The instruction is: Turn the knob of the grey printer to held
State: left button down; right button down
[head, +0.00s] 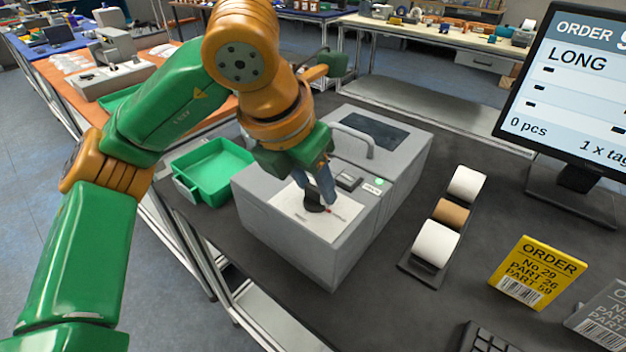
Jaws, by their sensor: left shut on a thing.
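The grey printer (285,238) stands on the dark table, with a handle and a dark window on its top. Its black knob (314,208) sits on a white label plate (337,229) at the near end of the top; a small red mark shows beside the knob. My left gripper (318,196) points down from above and is shut on the knob, whose upper part it hides. I cannot read the plate's markings. My right gripper is not in view.
A green tray (228,178) lies left of the printer. To the right stand a holder with paper rolls (437,243), a yellow order card (528,272), a grey card (604,318), a keyboard (484,340) and a monitor (575,85). Bare table separates the printer from the rolls.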

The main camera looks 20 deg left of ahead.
pick_arm(q)
jog(key=shift+c, duration=1.9)
grip_release()
jog(key=v, duration=0.7)
jog(key=shift+p, duration=0.4)
